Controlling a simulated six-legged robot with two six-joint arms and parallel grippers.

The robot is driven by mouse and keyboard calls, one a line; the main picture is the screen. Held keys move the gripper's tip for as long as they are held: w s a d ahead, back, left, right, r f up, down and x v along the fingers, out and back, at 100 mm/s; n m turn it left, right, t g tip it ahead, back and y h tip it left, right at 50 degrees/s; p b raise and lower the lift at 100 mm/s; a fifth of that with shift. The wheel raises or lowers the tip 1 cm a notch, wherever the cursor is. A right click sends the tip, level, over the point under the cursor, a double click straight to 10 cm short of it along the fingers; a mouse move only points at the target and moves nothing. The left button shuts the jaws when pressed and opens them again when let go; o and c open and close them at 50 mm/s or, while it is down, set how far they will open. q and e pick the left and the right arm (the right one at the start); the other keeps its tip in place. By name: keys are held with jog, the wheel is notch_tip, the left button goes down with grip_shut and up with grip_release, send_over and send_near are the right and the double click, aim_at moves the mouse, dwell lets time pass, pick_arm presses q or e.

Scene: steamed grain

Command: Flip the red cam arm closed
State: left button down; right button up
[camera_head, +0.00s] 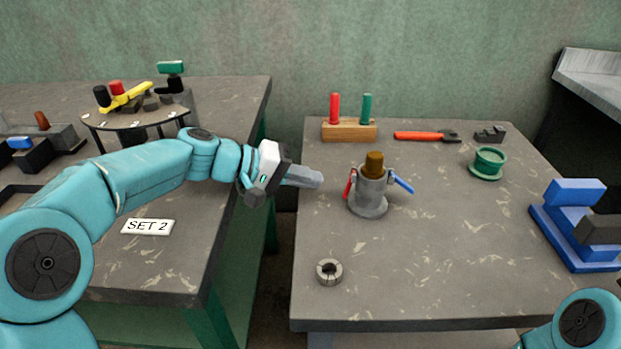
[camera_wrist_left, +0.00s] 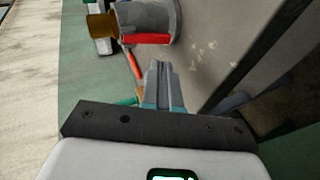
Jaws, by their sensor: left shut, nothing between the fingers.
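The grey coupling body (camera_head: 369,203) stands upright on the right-hand table with a brown plug (camera_head: 374,162) in its top. The red cam arm (camera_head: 350,186) is on its left side, slanting down close along the body. A blue cam arm (camera_head: 404,186) sticks outward and down on the right side. My left gripper (camera_head: 318,180) is shut and empty, just left of the red arm, with a small gap. In the left wrist view the shut fingers (camera_wrist_left: 161,80) point toward the red arm (camera_wrist_left: 147,39), which lies along the body (camera_wrist_left: 150,18). My right gripper is out of view.
A wooden block (camera_head: 348,132) with red and green handles stands behind the coupling. A red-handled tool (camera_head: 420,136), green cup (camera_head: 487,163) and blue fixture (camera_head: 577,225) stand right. A grey ring (camera_head: 329,271) lies in front. A gap separates the two tables.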

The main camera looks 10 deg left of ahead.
pick_arm(q)
jog(key=f+p+v, duration=0.1)
jog(key=v, duration=0.9)
jog(key=shift+a+f, duration=0.15)
jog(key=shift+a, duration=0.1)
jog(key=shift+s, duration=0.1)
